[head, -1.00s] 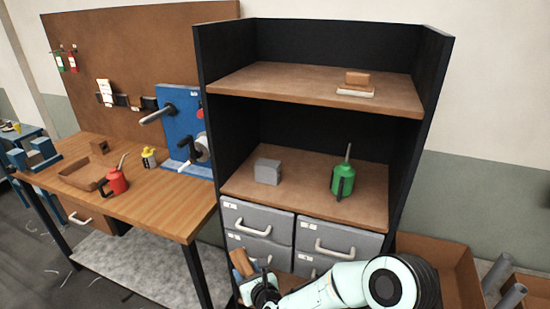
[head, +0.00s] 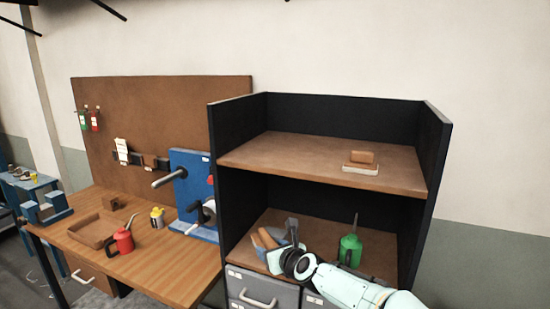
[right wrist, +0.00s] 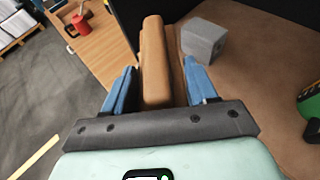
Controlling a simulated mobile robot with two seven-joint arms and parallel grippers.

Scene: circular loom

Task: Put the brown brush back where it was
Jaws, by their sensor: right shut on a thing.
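My right gripper (head: 270,243) is shut on the brown brush (head: 258,240) at the left front of the cabinet's middle shelf (head: 330,232). In the right wrist view the brush (right wrist: 155,60) stands lengthwise between the two blue fingers of the gripper (right wrist: 160,82). A grey block (right wrist: 203,40) sits on the shelf just beyond and to the right of the brush. I cannot tell whether the brush touches the shelf. My left gripper is not in view.
A green oil can (head: 350,249) stands on the same shelf to the right, close to my right arm. A brown block on a pale base (head: 362,160) lies on the top shelf. The workbench (head: 165,268) at left holds a red can (head: 123,241). Grey drawers (head: 258,288) are below.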

